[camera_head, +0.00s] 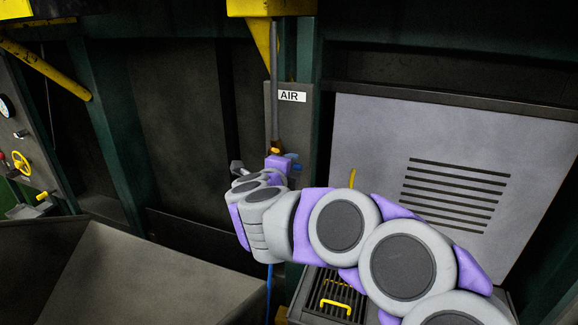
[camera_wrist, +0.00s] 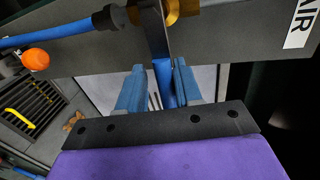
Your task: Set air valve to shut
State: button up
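The air valve has a brass body (camera_wrist: 174,12), small in the head view (camera_head: 276,150) at the foot of a grey vertical pipe (camera_head: 274,80), beside the "AIR" label (camera_head: 292,96). Its lever is a flat metal strip with a blue sleeve (camera_wrist: 163,82). My gripper (camera_wrist: 160,70) has its two blue fingers on either side of this sleeve. The sleeve is close to the right finger, and a narrow gap shows on the left, so the fingers look open around it. In the head view my wrist hides most of the lever.
A blue hose (camera_wrist: 50,38) runs left from the valve, near an orange knob (camera_wrist: 36,60). A grey louvred panel (camera_head: 440,150) is to the right. A black grate with a yellow handle (camera_head: 336,305) lies below my arm. A yellow handwheel (camera_head: 21,163) is far left.

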jog(key=shift+o, duration=0.9)
jog(key=shift+r, duration=0.1)
jog(key=shift+s, duration=0.1)
jog(key=p+v, duration=0.3)
jog(key=v, duration=1.4)
